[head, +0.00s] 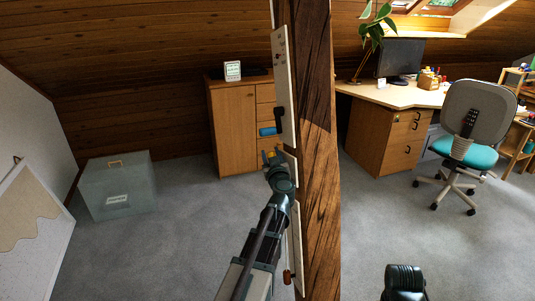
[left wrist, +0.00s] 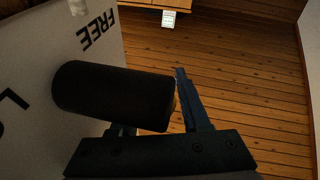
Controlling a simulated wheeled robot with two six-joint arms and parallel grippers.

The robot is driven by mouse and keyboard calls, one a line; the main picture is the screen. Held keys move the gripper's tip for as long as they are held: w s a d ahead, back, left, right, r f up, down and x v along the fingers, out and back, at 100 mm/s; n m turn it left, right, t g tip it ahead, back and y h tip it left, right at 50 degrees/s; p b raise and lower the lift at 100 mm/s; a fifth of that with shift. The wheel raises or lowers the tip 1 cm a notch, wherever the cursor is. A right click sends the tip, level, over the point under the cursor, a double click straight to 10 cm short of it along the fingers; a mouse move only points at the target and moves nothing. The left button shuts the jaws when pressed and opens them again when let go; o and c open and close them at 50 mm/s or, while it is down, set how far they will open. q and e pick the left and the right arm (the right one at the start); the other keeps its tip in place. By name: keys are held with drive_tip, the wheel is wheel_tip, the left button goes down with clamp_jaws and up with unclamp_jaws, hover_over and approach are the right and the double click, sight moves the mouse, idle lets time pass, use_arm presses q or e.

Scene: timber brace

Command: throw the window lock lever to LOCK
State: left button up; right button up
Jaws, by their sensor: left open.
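The lock lever shows in the left wrist view as a thick black cylindrical handle (left wrist: 112,95), close in front of my left gripper. It stands out from a pale panel (left wrist: 40,40) lettered FREE, with a second word starting "LO" cut off at the left edge. One finger of my left gripper (left wrist: 160,110) shows to the right of the handle; the other is mostly hidden behind it. I cannot tell whether they touch. In the head view my left gripper (head: 269,160) is open beside the white boards (head: 284,80) on the timber post. My right gripper is not seen.
The timber post (head: 316,150) stands upright in the middle. A cabinet (head: 234,130) is behind it on the left, with a grey box (head: 118,185) on the carpet. A desk (head: 390,95) and a chair (head: 475,115) stand at the right. The carpet at front left is clear.

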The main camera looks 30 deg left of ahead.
use_arm(q)
drive_tip(key=shift+c, duration=0.2)
clamp_jaws()
idle(1.2)
